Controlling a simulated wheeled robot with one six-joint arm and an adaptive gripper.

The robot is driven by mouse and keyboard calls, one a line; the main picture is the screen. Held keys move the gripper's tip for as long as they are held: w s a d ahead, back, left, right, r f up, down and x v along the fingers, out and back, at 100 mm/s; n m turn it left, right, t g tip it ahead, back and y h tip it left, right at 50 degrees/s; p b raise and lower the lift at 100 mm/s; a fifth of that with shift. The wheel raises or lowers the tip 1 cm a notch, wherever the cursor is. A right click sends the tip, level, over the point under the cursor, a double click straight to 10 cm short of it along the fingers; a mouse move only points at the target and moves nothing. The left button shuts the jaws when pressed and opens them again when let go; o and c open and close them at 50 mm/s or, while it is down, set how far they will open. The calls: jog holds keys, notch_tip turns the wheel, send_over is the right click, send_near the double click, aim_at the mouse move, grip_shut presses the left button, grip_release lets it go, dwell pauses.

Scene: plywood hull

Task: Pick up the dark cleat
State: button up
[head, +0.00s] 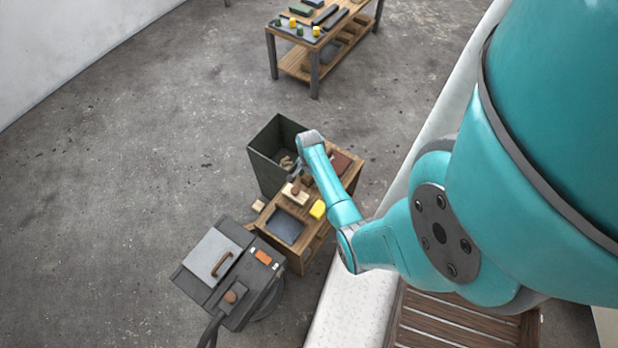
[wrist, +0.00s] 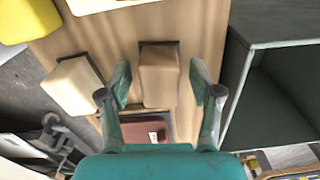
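In the wrist view, a brown block (wrist: 159,73), which I take to be the dark cleat, lies on the wooden bench top (wrist: 105,32). It is darker than the cream block (wrist: 72,86) to its left. My gripper (wrist: 160,84) is open, with one finger on each side of the brown block and a visible gap on both sides. Nothing is held. In the head view, my gripper (head: 297,171) is over the bench beside the dark green bin, and the brown block is small and partly hidden there.
The open dark green bin (head: 267,155) stands against the bench; its wall (wrist: 268,95) is close to my right finger. A yellow block (head: 318,209), a dark grey tray (head: 285,226) and a reddish-brown item (wrist: 145,132) are on the bench. A grey machine (head: 232,272) stands in front.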

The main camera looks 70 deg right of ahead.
grip_shut()
jog(key=shift+r, duration=0.15)
notch_tip(320, 180, up, 10)
jog(key=shift+f, duration=0.1)
dwell(0.4)
